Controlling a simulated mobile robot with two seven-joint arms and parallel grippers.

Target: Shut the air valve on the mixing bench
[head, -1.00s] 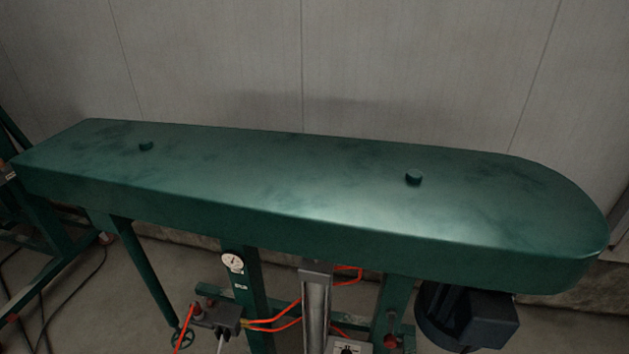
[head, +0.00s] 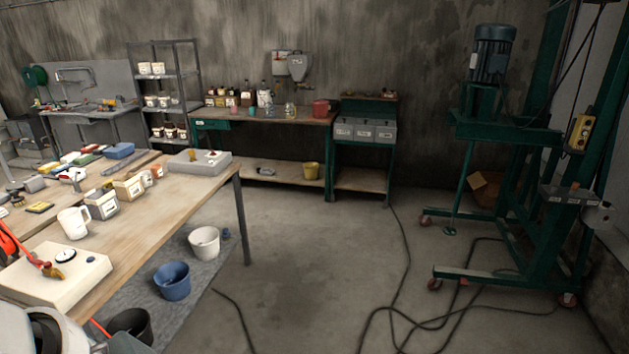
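A wooden-topped bench (head: 213,192) on the left holds several tubs and cups. Another bench (head: 278,119) with bottles and jars stands against the back wall. I cannot tell for sure which is the mixing bench. A cream box (head: 62,278) with a round dial or knob sits at the near end of the left bench, with a red, brass-tipped piece on it. A grey box (head: 200,163) with small red and brass parts sits at its far end. I cannot make out an air valve or its position for sure. Neither gripper is in view.
A green wheeled machine (head: 497,128) stands on the right. Black cables (head: 407,316) lie across the floor before it. The middle floor is mostly clear.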

